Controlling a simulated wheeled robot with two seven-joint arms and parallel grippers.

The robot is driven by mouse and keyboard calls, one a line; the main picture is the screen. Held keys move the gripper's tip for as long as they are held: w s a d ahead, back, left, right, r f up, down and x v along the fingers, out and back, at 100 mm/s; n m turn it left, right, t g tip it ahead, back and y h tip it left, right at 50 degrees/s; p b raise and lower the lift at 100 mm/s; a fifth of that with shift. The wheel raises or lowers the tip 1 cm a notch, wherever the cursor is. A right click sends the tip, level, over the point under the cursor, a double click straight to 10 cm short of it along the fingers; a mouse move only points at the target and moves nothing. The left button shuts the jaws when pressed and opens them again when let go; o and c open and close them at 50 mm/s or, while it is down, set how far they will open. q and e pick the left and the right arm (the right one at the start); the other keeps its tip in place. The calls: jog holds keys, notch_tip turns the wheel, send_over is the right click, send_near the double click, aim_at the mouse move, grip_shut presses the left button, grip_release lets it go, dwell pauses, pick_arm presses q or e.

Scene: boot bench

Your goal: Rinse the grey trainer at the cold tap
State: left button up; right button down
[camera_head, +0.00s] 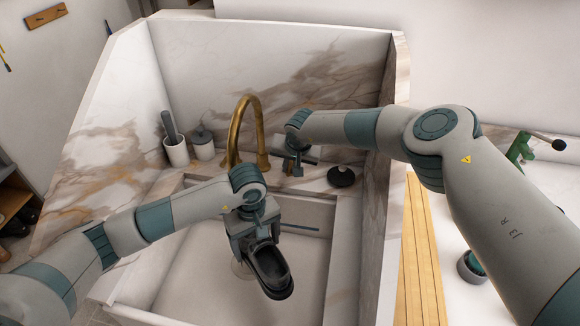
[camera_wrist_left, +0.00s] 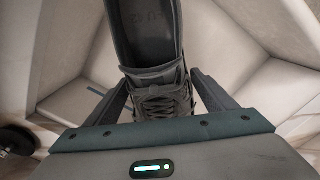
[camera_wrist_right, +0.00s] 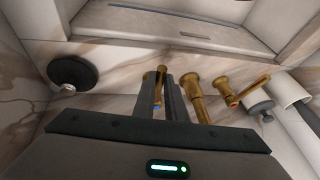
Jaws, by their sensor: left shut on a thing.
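The grey trainer (camera_head: 272,270) hangs over the sink basin (camera_head: 190,280). My left gripper (camera_head: 258,242) is shut on it, with one finger on each side of the laced part in the left wrist view (camera_wrist_left: 160,95). The brass tap (camera_head: 240,125) arches up behind the basin, and no water stream shows. My right gripper (camera_head: 296,165) is at the tap's right side. In the right wrist view its fingers (camera_wrist_right: 168,95) are close together at the brass cold lever (camera_wrist_right: 160,72), by a blue mark. They partly hide the lever, so contact is unclear.
A black round stopper (camera_head: 341,176) lies on the ledge right of the tap. The hot lever (camera_wrist_right: 252,90) with a red mark is right of the spout in the right wrist view. Marble walls enclose the basin.

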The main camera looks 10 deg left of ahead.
aim_at(268, 265)
jog(key=shift+s+a+m, duration=0.1)
jog(key=shift+a+m, duration=0.35)
jog(key=shift+m, duration=0.15)
jog(key=c, duration=1.8)
grip_release()
jog(key=shift+r, duration=0.15)
jog(key=v, duration=1.1)
jog(key=shift+s+a+r, duration=0.15)
jog(key=shift+s+r, duration=0.1)
jog(key=shift+s, duration=0.05)
pick_arm(q)
jog(key=shift+s+d, duration=0.75)
jog(key=shift+s, duration=0.35)
jog(key=shift+s+d, duration=0.7)
jog(key=shift+s, duration=0.45)
jog(key=shift+s+d, duration=0.75)
jog(key=shift+s, duration=0.35)
pick_arm(e)
jog(key=shift+r, duration=0.1)
